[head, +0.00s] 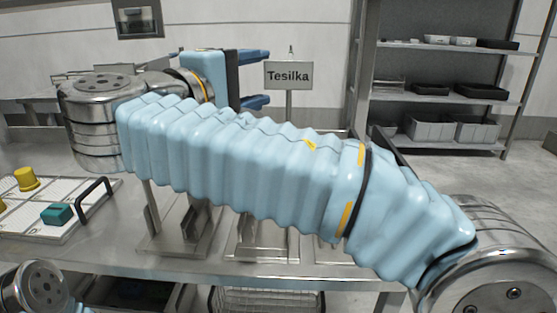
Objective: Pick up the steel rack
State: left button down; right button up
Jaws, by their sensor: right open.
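A steel wire rack (268,301) shows in part at the bottom of the head view, below the table's front edge. Most of it is cut off by the frame, and I cannot tell for sure that it is the task's steel rack. My right arm crosses the view from the lower right and hides much of the table. My right gripper (262,78) is open at the upper middle, with two blue fingers pointing right, just left of the sign. Nothing shows between them, and it is well above and apart from the wire rack. My left gripper is out of view.
A steel table (110,245) carries upright metal stands (180,235) behind my arm. A white tray (70,217) with black handle holds a yellow piece (26,179) and teal block (57,213).

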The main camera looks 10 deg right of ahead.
jog(key=x, duration=0.3)
jog(key=shift+w+d, duration=0.1)
jog(key=shift+d, duration=0.05)
jog(key=x, duration=0.3)
jog(key=p+x, duration=0.1)
jog(key=x, duration=0.1)
jog(key=shift+r, duration=0.35)
jog(key=shift+c, duration=0.4)
grip_shut()
dwell(0.3)
jog(key=shift+r, duration=0.1)
